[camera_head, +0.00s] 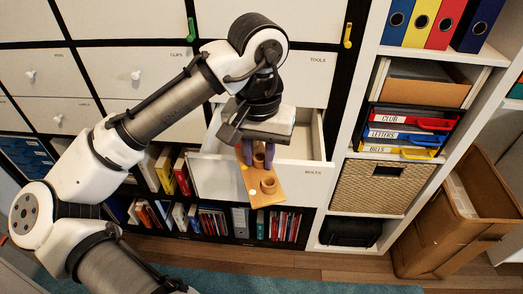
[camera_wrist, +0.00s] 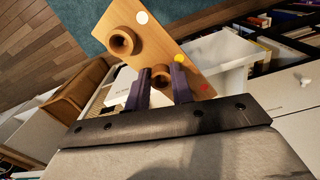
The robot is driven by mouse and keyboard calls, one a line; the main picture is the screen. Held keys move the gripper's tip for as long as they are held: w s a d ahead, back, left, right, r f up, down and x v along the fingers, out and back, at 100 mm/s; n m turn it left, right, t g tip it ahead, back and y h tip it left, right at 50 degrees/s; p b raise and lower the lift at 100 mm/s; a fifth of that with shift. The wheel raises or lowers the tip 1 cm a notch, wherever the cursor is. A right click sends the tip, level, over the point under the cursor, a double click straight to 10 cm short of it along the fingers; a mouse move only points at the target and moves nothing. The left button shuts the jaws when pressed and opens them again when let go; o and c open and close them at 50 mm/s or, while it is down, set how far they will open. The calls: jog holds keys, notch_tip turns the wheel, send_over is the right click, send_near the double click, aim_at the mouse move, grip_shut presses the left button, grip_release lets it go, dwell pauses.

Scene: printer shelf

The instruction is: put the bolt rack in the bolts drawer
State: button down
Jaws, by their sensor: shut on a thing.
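The bolt rack (camera_head: 258,194) is an orange-brown wooden board with round cup-like holders and small coloured dots. My gripper (camera_head: 257,158) has its purple fingers shut on it. In the wrist view the fingers (camera_wrist: 163,84) grip the rack (camera_wrist: 160,40) near one holder, and the board is tilted. The bolts drawer (camera_head: 310,178) is white, labelled BOLTS, and pulled open. In the head view the rack overlaps the drawer's front panel and reaches below it; I cannot tell its exact height or distance. My gripper and arm hide part of the drawer's inside.
Other white drawers (camera_head: 125,68) around it are shut. A row of books and binders (camera_head: 240,222) stands on the shelf below.

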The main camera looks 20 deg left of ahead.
jog(key=m, duration=0.1)
jog(key=s+m, duration=0.1)
jog(key=m, duration=0.1)
jog(key=shift+s+d+m, duration=0.25)
jog(key=shift+m, duration=0.15)
jog(key=shift+w, duration=0.15)
jog(key=w+a+p, duration=0.1)
jog(key=w+a, duration=0.1)
jog(key=w, duration=0.6)
jog(key=w+a+p, duration=0.2)
jog(key=w+a, duration=0.1)
jog(key=w, duration=0.6)
notch_tip(320, 180, down, 14)
jog(key=shift+r+p, duration=0.15)
jog(key=shift+p, duration=0.5)
jog(key=shift+f+p, duration=0.3)
jog(key=shift+f, duration=1.9)
jog(key=shift+f, duration=0.15)
jog(key=c, duration=1.2)
grip_release()
